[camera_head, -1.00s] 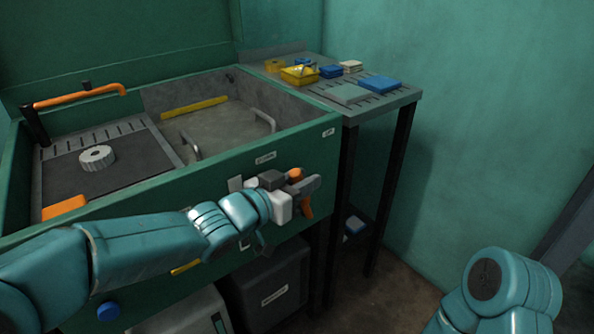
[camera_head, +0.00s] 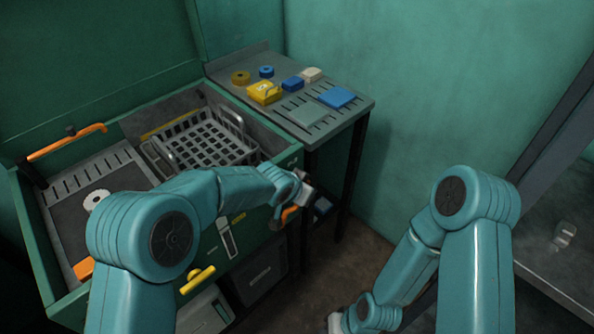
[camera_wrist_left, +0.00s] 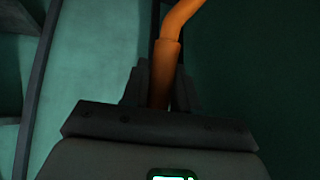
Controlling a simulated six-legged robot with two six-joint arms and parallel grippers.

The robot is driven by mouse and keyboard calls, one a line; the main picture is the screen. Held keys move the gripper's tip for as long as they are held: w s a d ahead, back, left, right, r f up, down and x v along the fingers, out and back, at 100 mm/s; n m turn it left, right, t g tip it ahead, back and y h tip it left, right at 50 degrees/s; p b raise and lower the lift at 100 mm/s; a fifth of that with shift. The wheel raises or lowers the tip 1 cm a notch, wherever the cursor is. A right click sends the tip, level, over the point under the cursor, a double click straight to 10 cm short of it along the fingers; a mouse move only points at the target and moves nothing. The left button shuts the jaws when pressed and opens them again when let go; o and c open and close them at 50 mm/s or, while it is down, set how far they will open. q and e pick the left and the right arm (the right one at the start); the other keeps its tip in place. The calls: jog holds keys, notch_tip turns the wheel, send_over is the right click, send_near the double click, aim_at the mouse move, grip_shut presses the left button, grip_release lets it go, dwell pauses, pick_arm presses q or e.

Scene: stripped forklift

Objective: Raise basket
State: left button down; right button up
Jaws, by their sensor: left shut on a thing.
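The grey mesh basket (camera_head: 205,143) sits in the right-hand basin of the green washer tank (camera_head: 262,172). Its slatted floor and upright end handles show, with its upper part near the rim. My left gripper (camera_head: 298,193) is at the right end of the tank's front, shut on an orange lever (camera_head: 289,213). In the left wrist view the orange lever (camera_wrist_left: 168,75) runs between the jaws. My right arm bends down at the lower right, and its jaws are outside the picture.
A side table (camera_head: 345,113) holds a yellow box (camera_head: 264,92), blue pieces and flat pads. A white ring (camera_head: 96,199) lies on the left tray. A yellow handle (camera_head: 198,280) sticks out of the tank's front.

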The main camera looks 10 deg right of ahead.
pick_arm(q)
jog(key=p, duration=0.1)
jog(key=w+d+f+g+y+p, duration=0.1)
jog(key=p, duration=0.1)
jog(key=shift+w+d+f+y, duration=0.1)
jog(key=shift+d+f+y, duration=0.05)
jog(key=shift+d+y, duration=0.15)
pick_arm(e)
jog(key=v, duration=0.4)
jog(key=shift+w+a+r, duration=0.15)
jog(key=shift+a+r, duration=0.1)
jog(key=shift+a, duration=0.1)
pick_arm(q)
jog(key=shift+f, duration=0.1)
jog(key=c, duration=1)
grip_release()
jog(key=shift+d, duration=0.1)
jog(key=shift+o, duration=0.3)
jog(key=shift+w+d+f+g, duration=0.1)
jog(key=shift+w+f+g, duration=0.15)
jog(key=shift+w+g, duration=0.05)
jog(key=b+v, duration=0.1)
jog(key=v, duration=1.5)
jog(key=shift+s+b, duration=0.15)
jog(key=shift+b, duration=0.2)
pick_arm(e)
jog(key=shift+w+f, duration=0.15)
jog(key=shift+f, duration=0.8)
